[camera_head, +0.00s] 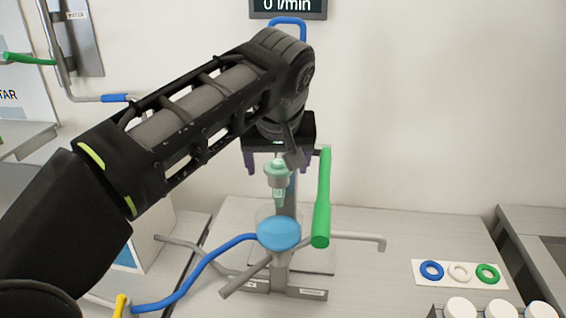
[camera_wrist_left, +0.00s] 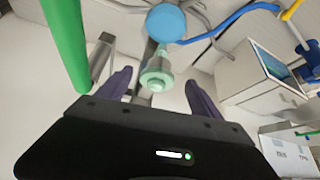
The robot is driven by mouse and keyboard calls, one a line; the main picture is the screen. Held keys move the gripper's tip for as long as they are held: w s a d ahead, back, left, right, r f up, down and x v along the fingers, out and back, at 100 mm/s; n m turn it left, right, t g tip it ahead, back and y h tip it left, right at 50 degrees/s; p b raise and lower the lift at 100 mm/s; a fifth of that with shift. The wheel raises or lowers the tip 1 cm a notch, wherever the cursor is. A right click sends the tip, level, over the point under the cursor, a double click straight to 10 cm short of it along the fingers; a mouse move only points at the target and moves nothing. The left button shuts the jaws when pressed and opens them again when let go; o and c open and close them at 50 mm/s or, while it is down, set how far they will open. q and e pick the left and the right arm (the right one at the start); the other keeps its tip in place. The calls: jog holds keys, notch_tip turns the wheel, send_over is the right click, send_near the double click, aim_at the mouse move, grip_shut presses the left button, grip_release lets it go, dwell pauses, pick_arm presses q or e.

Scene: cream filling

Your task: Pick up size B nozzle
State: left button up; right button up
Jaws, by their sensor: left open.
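A pale green nozzle (camera_head: 278,172) sits upright above a round blue-topped part on the machine in the head view. It also shows in the left wrist view (camera_wrist_left: 156,74), between the spread fingers. My left gripper (camera_head: 278,165) is open around the nozzle, with a purple finger on either side and gaps showing in the wrist view (camera_wrist_left: 160,88). I see no size letter on the nozzle. My right gripper is not in view.
A green bar (camera_head: 322,198) stands close to the right of my left gripper. A blue hose (camera_head: 205,265) curves left from the blue part (camera_head: 278,233). Blue, white and green rings lie on a white card (camera_head: 460,286). White-topped containers (camera_head: 460,308) stand at front right.

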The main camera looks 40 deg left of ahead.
pick_arm(q)
jog(key=shift+w+a, duration=0.1)
jog(key=shift+w, duration=0.15)
jog(key=shift+s+r, duration=0.1)
jog(key=shift+s, duration=0.05)
jog(key=shift+x, duration=1.3)
jog(key=p+x, duration=0.1)
jog(key=x, duration=0.4)
